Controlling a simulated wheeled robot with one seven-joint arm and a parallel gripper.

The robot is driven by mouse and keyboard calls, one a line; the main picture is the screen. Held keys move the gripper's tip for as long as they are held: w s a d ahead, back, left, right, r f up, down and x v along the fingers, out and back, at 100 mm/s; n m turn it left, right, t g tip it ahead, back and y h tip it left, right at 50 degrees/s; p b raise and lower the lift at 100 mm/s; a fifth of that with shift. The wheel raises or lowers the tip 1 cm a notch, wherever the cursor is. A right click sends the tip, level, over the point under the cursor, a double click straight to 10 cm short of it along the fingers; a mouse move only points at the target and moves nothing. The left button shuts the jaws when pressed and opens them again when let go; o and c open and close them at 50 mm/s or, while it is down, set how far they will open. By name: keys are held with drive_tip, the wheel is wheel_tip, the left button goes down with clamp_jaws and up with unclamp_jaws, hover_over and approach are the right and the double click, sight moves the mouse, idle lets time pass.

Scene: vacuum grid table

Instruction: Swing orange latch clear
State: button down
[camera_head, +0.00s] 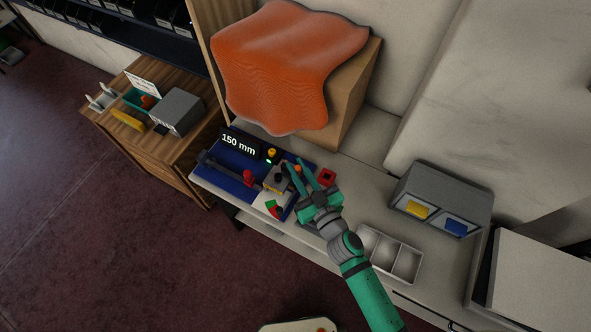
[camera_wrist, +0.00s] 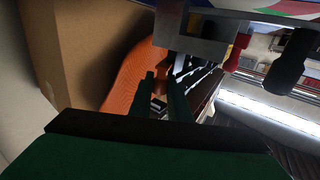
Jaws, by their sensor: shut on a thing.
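My gripper (camera_head: 295,165) reaches over the blue fixture board (camera_head: 228,177) on the long table. Its green fingers are closed on the small orange latch (camera_head: 298,169), which shows between the tips beside a grey block (camera_head: 275,180). In the wrist view the fingers (camera_wrist: 161,82) point up at a dark orange-brown piece under a grey block (camera_wrist: 192,42). Most of the latch is hidden, and how far it is swung is unclear.
The board carries a "150 mm" display (camera_head: 240,144), a red knob (camera_head: 248,177) and a yellow knob (camera_head: 271,152). A red block (camera_head: 327,177) stands right of the fingers. A cardboard box (camera_head: 356,92) under orange cloth (camera_head: 285,60) stands behind. A divided tray (camera_head: 388,254) lies right.

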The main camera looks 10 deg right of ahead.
drive_tip(key=shift+w+d+f+n+g+y, duration=0.1)
drive_tip(key=shift+w+d+n+g+y, duration=0.1)
drive_tip(key=shift+n+g+y, duration=0.5)
drive_tip(key=shift+w+d+n+g+y, duration=0.2)
drive_tip(key=shift+n+y, duration=0.3)
drive_tip(key=shift+y, duration=0.4)
drive_tip(key=shift+w+d+f+n+g+y, duration=0.1)
drive_tip(key=shift+w+d+n+g+y, duration=0.05)
drive_tip(key=shift+n+g+y, duration=0.55)
drive_tip(key=shift+d+y, duration=0.1)
drive_tip(key=shift+y, duration=0.3)
drive_tip(key=c, duration=1.7)
unclamp_jaws()
drive_tip(key=shift+w, duration=0.1)
drive_tip(key=shift+o, duration=0.2)
drive_tip(key=shift+r, duration=0.1)
drive_tip(key=s+a+r, duration=0.2)
drive_tip(key=s+r, duration=1.1)
drive_tip(key=s, duration=0.1)
